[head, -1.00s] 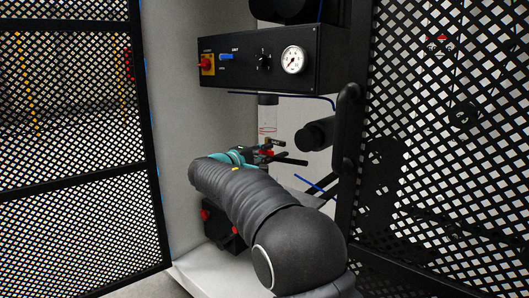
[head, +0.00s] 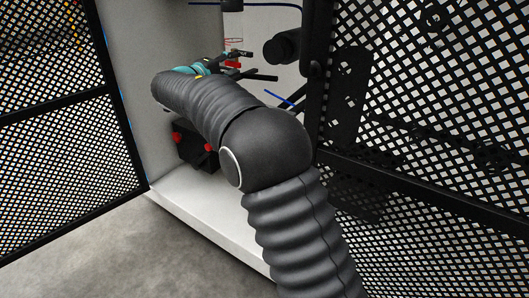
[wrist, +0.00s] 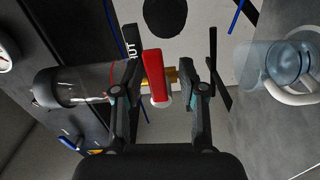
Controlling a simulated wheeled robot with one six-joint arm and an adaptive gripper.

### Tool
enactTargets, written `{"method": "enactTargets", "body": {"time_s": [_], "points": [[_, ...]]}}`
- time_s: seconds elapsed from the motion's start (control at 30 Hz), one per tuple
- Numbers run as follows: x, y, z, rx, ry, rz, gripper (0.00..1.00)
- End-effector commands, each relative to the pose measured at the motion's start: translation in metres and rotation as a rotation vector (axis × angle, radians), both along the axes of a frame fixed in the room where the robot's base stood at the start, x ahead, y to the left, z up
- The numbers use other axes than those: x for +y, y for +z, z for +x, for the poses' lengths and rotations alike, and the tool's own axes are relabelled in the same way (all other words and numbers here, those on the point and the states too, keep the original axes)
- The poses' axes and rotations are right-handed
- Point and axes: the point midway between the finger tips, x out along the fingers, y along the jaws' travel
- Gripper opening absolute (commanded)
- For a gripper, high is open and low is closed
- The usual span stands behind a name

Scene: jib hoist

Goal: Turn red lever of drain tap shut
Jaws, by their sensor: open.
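The red lever (wrist: 154,75) of the drain tap stands between the two fingers of my gripper (wrist: 160,66) in the wrist view. My gripper is open, with a gap visible between the lever and the right finger; the lever is closer to the left finger. A brass part (wrist: 172,76) of the tap shows behind the lever. A label ending in "UT" (wrist: 130,51) is partly hidden beside the left finger. In the head view my gripper (head: 248,67) is inside the cabinet, with a small red patch (head: 233,64) by its fingers.
Black mesh doors stand at left (head: 55,130) and right (head: 430,120) of the cabinet opening.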

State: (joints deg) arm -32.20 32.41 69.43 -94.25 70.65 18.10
Motion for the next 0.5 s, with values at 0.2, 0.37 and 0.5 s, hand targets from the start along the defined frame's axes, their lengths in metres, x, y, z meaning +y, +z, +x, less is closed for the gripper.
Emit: {"method": "enactTargets", "body": {"time_s": [0.2,0.37,0.5], "points": [[0.002,-0.011,0.001,-0.145,0.001,0.185,0.42],[0.004,-0.014,0.002,-0.253,0.001,0.325,0.42],[0.006,-0.017,0.003,-0.345,0.001,0.443,0.42]]}}
